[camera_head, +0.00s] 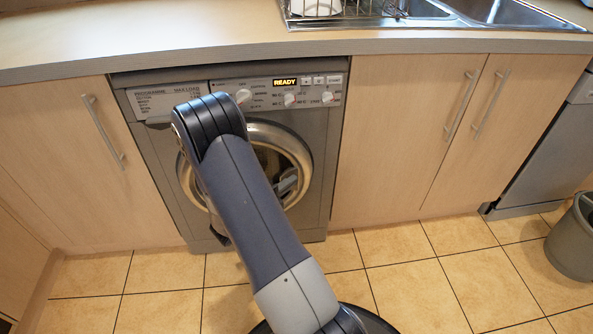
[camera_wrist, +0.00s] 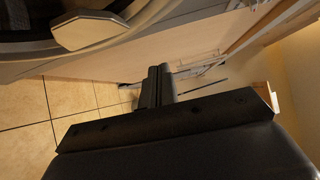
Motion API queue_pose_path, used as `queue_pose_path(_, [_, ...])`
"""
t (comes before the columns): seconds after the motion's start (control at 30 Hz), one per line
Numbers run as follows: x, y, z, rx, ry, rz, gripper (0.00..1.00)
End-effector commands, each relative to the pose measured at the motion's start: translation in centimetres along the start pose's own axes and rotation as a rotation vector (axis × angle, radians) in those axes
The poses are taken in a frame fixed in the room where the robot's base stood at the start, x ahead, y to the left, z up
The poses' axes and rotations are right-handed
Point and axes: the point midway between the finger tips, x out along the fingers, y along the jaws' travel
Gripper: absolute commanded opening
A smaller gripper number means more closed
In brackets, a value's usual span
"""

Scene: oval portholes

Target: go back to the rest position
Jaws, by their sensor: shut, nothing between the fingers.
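In the wrist view my gripper (camera_wrist: 158,72) shows as two dark fingers pressed together, shut with nothing between them. In the head view my arm rises in front of the washing machine (camera_head: 322,160) and hides part of its round door (camera_head: 292,150). In the wrist view part of the washing machine door (camera_wrist: 25,50) and a pale door handle (camera_wrist: 92,30) show at the upper left, apart from the fingers.
The counter (camera_head: 180,35) runs above the machine, with a sink (camera_head: 500,10) at the upper right. Cupboard doors (camera_head: 400,130) flank the machine. A grey bin (camera_head: 572,240) stands at the right edge. The tiled floor (camera_head: 430,290) is clear between.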

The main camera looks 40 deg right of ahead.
Motion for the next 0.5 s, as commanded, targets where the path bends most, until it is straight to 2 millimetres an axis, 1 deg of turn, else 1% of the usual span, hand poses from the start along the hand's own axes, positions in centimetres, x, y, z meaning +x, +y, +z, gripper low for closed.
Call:
queue_pose_path(0.03, [-1.2,-0.2,0.0,-0.004,-0.006,0.001,0.00])
queue_pose_path(0.2, [-4.1,-0.2,-0.5,-0.003,-0.003,0.000,0.00])
queue_pose_path(0.3, [-5.4,-0.1,-0.6,-0.003,-0.003,0.000,0.00])
queue_pose_path(0.4, [-6.2,0.0,-0.8,-0.003,-0.001,0.000,0.00])
queue_pose_path(0.5, [-6.6,0.0,-0.9,-0.003,0.001,-0.001,0.00])
